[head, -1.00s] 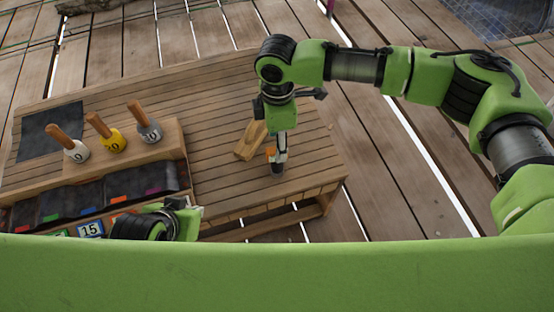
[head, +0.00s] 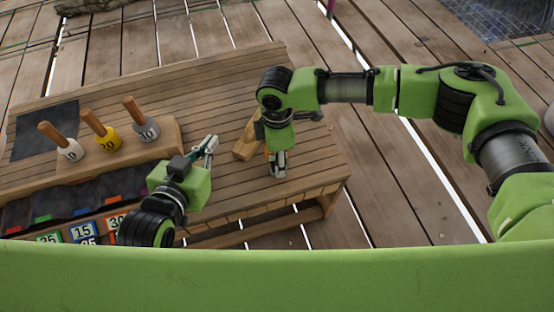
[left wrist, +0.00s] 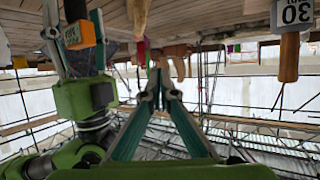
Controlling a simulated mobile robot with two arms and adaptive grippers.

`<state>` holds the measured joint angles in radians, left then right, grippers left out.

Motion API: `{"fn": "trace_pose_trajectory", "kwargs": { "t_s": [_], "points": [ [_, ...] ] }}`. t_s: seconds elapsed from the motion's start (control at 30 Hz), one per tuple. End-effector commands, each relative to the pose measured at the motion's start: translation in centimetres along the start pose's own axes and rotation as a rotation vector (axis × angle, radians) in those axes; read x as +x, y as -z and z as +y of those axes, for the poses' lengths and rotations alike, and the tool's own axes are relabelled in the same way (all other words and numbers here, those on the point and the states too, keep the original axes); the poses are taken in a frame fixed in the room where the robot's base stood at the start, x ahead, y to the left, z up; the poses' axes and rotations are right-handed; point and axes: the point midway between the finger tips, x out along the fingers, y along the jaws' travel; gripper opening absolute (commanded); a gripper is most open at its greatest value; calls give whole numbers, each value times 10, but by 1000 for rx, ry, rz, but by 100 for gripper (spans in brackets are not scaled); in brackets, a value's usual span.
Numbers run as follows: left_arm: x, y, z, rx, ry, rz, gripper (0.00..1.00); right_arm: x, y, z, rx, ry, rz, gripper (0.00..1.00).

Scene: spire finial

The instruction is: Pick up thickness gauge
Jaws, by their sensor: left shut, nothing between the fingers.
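My left gripper (head: 211,141) is over the table's front part, its fingertips together and empty. It fills the middle of the left wrist view (left wrist: 160,85), its fingers meeting in a point. My right gripper (head: 278,168) points down near the table's right end. In the left wrist view the right gripper (left wrist: 75,25) shows at the left with its fingers spread. A small orange labelled block (left wrist: 79,34) shows between or just behind these fingers; I cannot tell whether they touch it. I cannot make out for certain which thing is the thickness gauge.
A wooden block (head: 247,141) lies beside my right gripper. Several wooden-handled numbered tools, one yellow (head: 108,142), stand in a wooden rack at the left. Numbered tiles (head: 83,231) lie at the front left. The table's (head: 225,95) back middle is clear.

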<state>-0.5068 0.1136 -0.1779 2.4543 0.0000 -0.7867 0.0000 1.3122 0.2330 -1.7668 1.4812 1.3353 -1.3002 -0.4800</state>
Motion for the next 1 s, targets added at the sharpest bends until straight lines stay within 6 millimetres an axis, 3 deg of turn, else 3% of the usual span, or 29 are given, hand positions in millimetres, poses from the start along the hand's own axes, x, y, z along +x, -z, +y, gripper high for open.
{"fn": "trace_pose_trajectory", "kwargs": {
  "t_s": [0.3,0.67,0.87,1.0],
  "points": [
    [1,59,8,-1,-16,269,0,28,0,-1,1,0,-1,47],
    [-2,71,9,-2,-19,321,0,32,0,-1,1,0,-1,47],
    [-2,71,9,-2,-19,320,0,32,0,-1,1,0,-1,0],
    [-2,71,9,-2,-19,320,0,32,0,-1,1,0,-1,0]
  ]
}}
